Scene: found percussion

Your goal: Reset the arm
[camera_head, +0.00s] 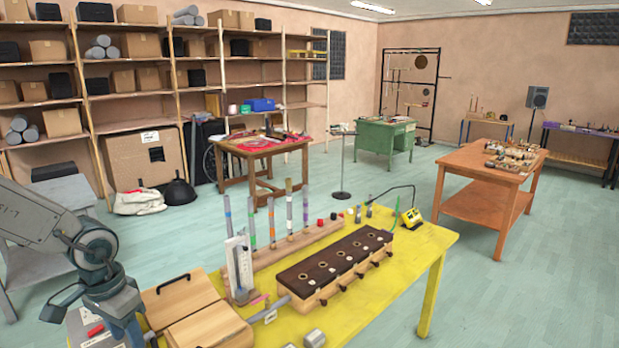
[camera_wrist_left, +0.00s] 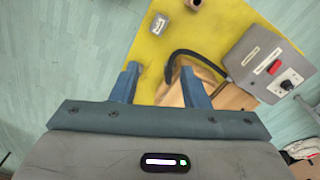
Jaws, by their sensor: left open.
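My left arm (camera_head: 75,240) comes in from the left in the head view. Its gripper hangs low over the left end of the yellow table (camera_head: 400,285), partly cut off at the bottom edge. In the left wrist view my left gripper (camera_wrist_left: 160,88) is open, its two blue fingers apart with nothing held between them. Beyond the fingers are a light wooden box (camera_wrist_left: 175,92) and a black curved handle (camera_wrist_left: 190,60). I cannot tell whether the fingers touch anything. My right gripper is not in view.
A grey switch box (camera_wrist_left: 258,60) with a red switch lies near the gripper. A hinged wooden box (camera_head: 205,328), a dark-topped block with holes (camera_head: 335,258) and upright tubes (camera_head: 289,205) stand on the yellow table. The floor (camera_head: 530,270) to the right is clear.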

